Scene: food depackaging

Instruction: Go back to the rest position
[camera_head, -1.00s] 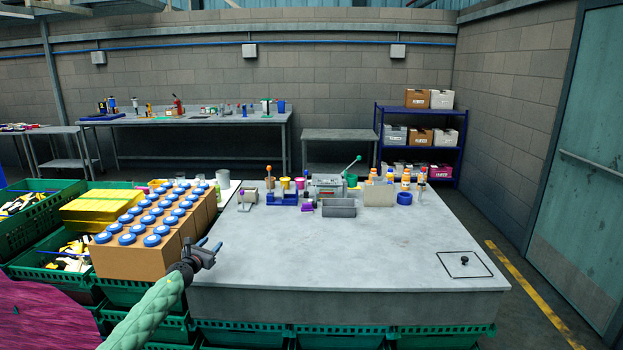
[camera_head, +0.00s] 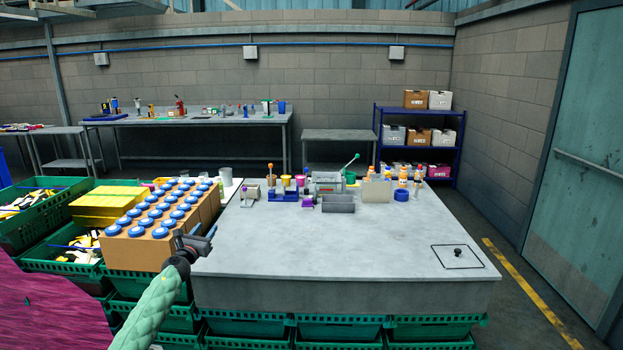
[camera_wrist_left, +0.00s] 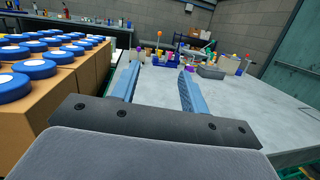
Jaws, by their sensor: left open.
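My left gripper (camera_head: 207,234) is open and empty in the head view. It is in the air by the near left corner of the grey table (camera_head: 330,250), just right of the boxes with blue lids. In the left wrist view its two blue fingers (camera_wrist_left: 155,88) stand apart with nothing between them; the table top (camera_wrist_left: 225,110) lies beyond. My right gripper is not in view.
Brown boxes with blue lids (camera_head: 140,252) stand close to the left of my gripper. Green crates (camera_head: 240,326) line the table's front. Tools, bottles and a grey bin (camera_head: 338,203) stand along the table's back. The table's front middle is clear.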

